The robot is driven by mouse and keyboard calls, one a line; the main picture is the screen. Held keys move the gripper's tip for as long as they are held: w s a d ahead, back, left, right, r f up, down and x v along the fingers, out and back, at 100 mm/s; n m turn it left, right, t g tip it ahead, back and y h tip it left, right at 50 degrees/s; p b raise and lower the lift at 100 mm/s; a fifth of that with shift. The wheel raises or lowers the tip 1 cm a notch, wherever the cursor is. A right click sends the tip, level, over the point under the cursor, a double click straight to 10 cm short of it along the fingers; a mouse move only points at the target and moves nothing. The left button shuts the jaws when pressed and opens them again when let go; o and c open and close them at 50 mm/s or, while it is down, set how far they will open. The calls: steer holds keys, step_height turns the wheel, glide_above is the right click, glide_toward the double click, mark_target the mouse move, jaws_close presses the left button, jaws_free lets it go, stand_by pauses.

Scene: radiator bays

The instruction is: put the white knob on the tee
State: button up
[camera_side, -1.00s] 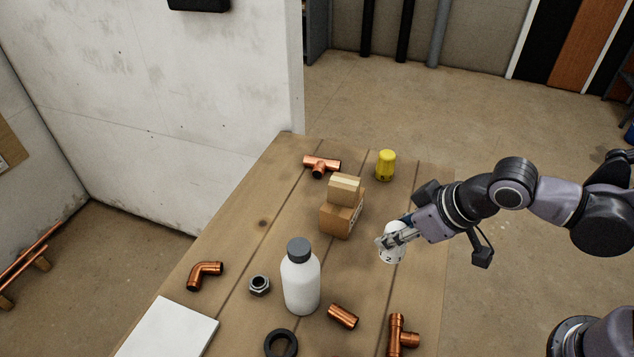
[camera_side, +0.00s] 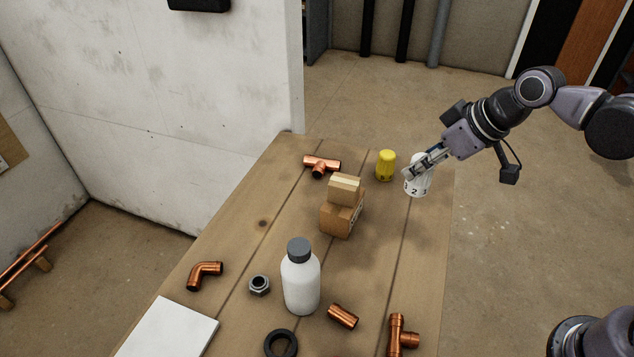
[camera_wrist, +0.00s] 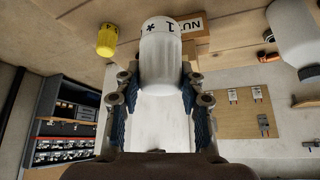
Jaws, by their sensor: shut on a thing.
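The white knob (camera_side: 418,187) has dark numbers around its side. My gripper (camera_side: 415,172) is shut on it and holds it above the right edge of the table, to the right of the yellow knob. In the wrist view the white knob (camera_wrist: 165,58) sits between the two blue-padded fingers of my gripper (camera_wrist: 158,85). Two copper tees lie on the table: one (camera_side: 321,165) at the far end behind the cartons, one (camera_side: 401,337) at the near right edge. Neither tee is clear in the wrist view.
A yellow knob (camera_side: 386,166) stands at the far right. Two stacked cartons (camera_side: 342,211) and a white bottle (camera_side: 300,282) stand mid-table. A copper elbow (camera_side: 205,275), nut (camera_side: 259,286), copper coupling (camera_side: 342,316), black ring (camera_side: 281,344) and white panel (camera_side: 168,331) lie nearer.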

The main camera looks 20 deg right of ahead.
steer(key=w+d, duration=0.2)
steer(key=w, duration=1)
steer(key=w+d, duration=0.2)
steer(key=w, duration=0.9)
glide_above(321, 161)
step_height(321, 161, down, 6)
steer(key=shift+f, duration=2.1)
steer(key=shift+f, duration=0.1)
steer(key=o, duration=1.2)
